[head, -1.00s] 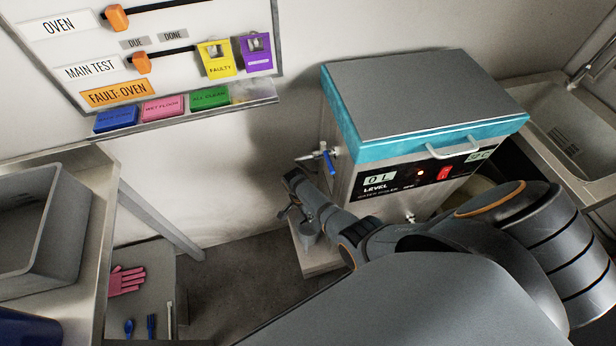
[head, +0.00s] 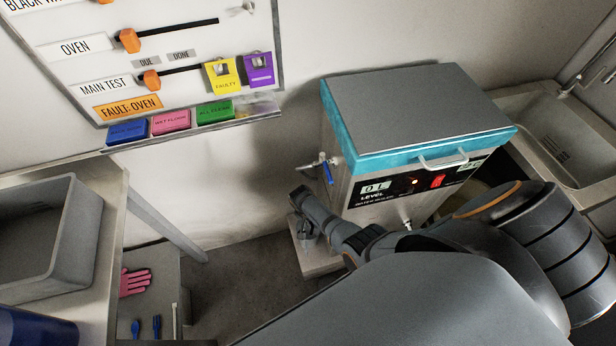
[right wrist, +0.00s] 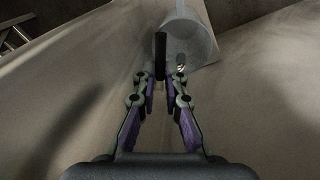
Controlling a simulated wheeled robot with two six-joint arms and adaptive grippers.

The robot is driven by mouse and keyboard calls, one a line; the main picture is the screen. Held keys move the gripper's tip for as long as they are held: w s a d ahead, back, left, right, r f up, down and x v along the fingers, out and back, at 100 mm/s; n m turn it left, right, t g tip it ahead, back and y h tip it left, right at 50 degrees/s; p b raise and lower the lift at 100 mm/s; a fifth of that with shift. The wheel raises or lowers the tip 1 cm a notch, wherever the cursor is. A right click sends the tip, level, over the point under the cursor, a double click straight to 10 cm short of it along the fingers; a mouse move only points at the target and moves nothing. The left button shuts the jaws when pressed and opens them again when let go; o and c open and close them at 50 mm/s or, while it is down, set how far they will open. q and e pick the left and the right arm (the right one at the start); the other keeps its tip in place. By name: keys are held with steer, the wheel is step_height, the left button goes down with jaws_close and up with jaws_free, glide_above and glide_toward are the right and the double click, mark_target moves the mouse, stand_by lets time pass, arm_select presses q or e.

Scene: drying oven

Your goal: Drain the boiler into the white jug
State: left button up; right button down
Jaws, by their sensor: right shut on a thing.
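The boiler (head: 355,160) is a steel box with a grey top and teal rim. Its display reads 0 L, and a red switch (head: 437,181) and small light show on its front. A tap with a blue lever (head: 328,173) sticks out of its left side, the lever pointing down. My right gripper (head: 298,224) is below the tap, beside the jug (head: 308,238), which looks grey in shadow. In the right wrist view the gripper (right wrist: 161,80) is shut on the dark handle of the jug (right wrist: 190,35). The jug's contents cannot be made out. My left gripper is not in view.
A pale low stand (head: 318,262) is under the jug. A sink (head: 565,140) is at the right. A worktop with a grey bin (head: 75,230) stands left, and a lower shelf holds a pink glove (head: 135,282). A status board (head: 200,20) hangs on the wall.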

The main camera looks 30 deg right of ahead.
steer(key=shift+s+d+r+n+p, duration=0.3)
steer(key=shift+n+p, duration=0.2)
steer(key=shift+n, duration=0.2)
steer(key=n, duration=0.2)
steer(key=d+n+t+p, duration=0.1)
steer(key=n, duration=0.1)
steer(key=shift+s+f, duration=0.3)
steer(key=shift+f, duration=0.05)
steer(key=c, duration=1.3)
jaws_free()
steer(key=shift+c, duration=0.2)
